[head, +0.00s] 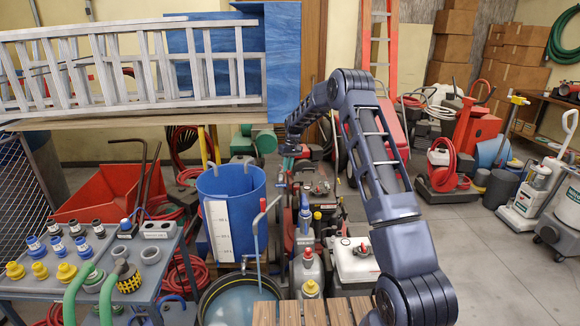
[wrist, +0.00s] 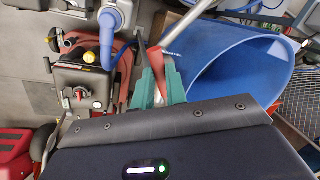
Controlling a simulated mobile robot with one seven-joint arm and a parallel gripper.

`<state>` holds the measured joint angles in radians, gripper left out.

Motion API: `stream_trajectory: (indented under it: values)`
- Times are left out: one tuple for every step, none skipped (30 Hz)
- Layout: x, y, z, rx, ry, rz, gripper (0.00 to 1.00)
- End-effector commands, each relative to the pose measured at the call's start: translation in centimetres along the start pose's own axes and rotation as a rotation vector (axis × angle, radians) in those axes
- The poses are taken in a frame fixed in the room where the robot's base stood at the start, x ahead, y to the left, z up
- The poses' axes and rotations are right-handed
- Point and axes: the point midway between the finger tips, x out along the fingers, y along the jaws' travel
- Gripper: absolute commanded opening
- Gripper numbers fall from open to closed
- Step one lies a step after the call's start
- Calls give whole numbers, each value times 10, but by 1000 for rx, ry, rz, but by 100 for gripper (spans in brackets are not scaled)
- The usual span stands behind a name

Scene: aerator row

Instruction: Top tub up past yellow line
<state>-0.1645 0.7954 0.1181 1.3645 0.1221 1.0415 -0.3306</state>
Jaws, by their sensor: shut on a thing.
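A tall blue tub (head: 225,185) stands left of centre in the head view, with a white marked strip (head: 218,228) on its front. It also shows at right in the wrist view (wrist: 225,75). A dark-rimmed round vessel (head: 240,308) with pale blue water sits below it. I cannot make out a yellow line. My gripper (wrist: 159,78) has teal fingers shut on a red handle (wrist: 156,62), close beside the blue tub's rim. A metal rod runs near the handle. In the head view my gripper (head: 287,160) is small, and its grip is unclear.
A steel rod with a red grip (head: 263,204) stands before the tub. White canisters (head: 355,260) and machines crowd the right of it. A cart (head: 60,283) with fittings and green hoses is at left.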

Motion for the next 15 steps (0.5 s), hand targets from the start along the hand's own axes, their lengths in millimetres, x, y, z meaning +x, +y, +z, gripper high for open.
stream_trajectory:
  values:
    - [0,-4,-1,39,11,1,0]
    - [0,-6,-1,67,16,1,0]
    - [0,-8,-1,103,24,0,0]
    - [1,-9,-1,130,30,0,0]
    - [1,-11,-1,156,35,1,0]
    - [1,-13,-1,189,41,1,0]
    - [2,-14,-1,213,46,1,0]
    - [2,-16,-2,237,51,1,0]
    - [2,-18,-2,268,58,0,0]
    - [2,-19,-2,290,62,0,0]
    - [2,-20,-3,310,66,0,0]
    - [3,-22,-3,338,72,0,0]
    - [3,-22,-3,357,76,0,0]
    - [3,-23,-4,374,79,0,0]
    - [4,-24,-4,396,83,1,0]
